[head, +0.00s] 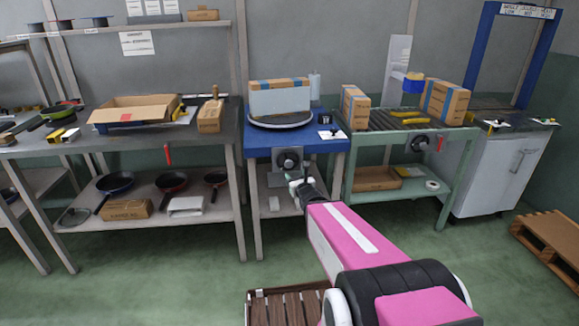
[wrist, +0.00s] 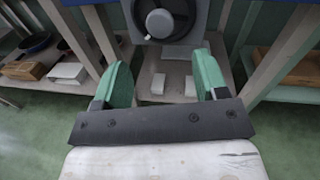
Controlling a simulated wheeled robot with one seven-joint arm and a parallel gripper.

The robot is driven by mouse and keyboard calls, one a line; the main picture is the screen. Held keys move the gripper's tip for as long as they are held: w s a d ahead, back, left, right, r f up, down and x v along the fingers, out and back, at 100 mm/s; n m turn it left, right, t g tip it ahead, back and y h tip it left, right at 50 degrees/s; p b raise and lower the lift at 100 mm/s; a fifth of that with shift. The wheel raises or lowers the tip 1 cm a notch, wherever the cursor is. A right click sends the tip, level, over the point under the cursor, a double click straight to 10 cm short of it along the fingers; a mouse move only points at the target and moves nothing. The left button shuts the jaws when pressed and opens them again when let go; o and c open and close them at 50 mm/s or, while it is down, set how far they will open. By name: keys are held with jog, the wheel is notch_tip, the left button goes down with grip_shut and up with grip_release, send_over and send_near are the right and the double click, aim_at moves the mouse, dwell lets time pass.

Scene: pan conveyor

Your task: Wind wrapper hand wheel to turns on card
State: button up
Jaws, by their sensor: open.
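The wrapper hand wheel (head: 289,160) is a dark disc with a pale hub on the front of the blue wrapper stand (head: 262,143). It also shows at the top of the wrist view (wrist: 163,20), partly cut off by the edge. My gripper (head: 293,180) is just in front of and below the wheel in the head view. In the wrist view its green fingers (wrist: 162,65) are spread apart with nothing between them, and the wheel lies beyond the tips. A small white card (head: 332,134) lies on the stand's top; its writing is too small to read.
A box (head: 278,97) with a blue and pale band stands on the round turntable (head: 282,121). A green conveyor table (head: 408,139) with boxes stands to the right. A workbench (head: 90,141) with an open carton and pans stands to the left.

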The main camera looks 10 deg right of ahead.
aim_at(289, 164)
jog(key=w, duration=0.3)
jog(key=w+a, duration=0.1)
jog(key=w, duration=0.5)
jog(key=shift+w+a, duration=0.2)
jog(key=shift+w, duration=0.1)
jog(key=c, duration=0.9)
